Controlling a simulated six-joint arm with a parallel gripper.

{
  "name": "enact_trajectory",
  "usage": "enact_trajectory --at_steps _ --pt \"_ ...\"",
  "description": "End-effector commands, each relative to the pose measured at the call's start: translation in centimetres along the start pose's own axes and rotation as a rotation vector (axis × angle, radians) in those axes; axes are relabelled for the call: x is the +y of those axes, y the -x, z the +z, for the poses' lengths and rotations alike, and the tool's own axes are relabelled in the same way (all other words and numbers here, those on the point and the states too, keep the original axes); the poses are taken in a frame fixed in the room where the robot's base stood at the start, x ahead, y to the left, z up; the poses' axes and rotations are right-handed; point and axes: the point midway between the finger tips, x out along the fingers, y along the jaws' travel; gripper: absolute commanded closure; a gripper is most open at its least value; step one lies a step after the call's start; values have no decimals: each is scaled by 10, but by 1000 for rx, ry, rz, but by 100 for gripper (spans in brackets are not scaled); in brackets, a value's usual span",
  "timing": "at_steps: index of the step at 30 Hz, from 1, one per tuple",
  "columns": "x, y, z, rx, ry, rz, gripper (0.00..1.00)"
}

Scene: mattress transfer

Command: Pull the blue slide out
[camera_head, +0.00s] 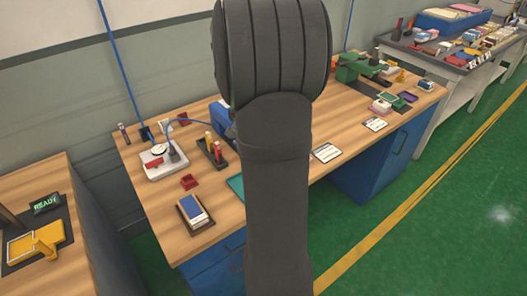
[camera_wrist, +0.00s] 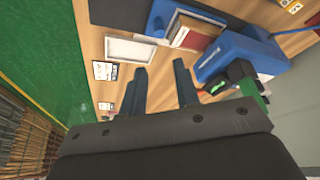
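My gripper (camera_wrist: 159,80) shows in the wrist view with its two dark fingers apart and nothing visible between them. Beyond the fingertips, towards the top, a blue frame-like part (camera_wrist: 158,18) borders a brown and red block (camera_wrist: 193,36). A larger blue body (camera_wrist: 238,52) lies to the right of that block, clear of the fingers in the picture. I cannot tell which blue part is the slide. In the head view a blue thing (camera_head: 219,117) shows beside my arm, which hides the rest of it and my gripper.
A wooden bench (camera_head: 150,225) carries a white box (camera_head: 163,160), a black holder (camera_head: 212,153), a small red tray (camera_head: 189,181) and a dark tray with a blue-and-white item (camera_head: 193,212). A white-framed panel (camera_wrist: 130,50) lies left of the block. A green device (camera_head: 355,68) stands at the back right.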

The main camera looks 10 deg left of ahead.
Motion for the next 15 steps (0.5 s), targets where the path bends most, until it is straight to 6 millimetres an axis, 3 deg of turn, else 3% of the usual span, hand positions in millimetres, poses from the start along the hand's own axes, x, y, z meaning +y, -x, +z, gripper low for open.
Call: enact_trajectory --at_steps 15 --pt "1 -99 0 -2 0 2 71"
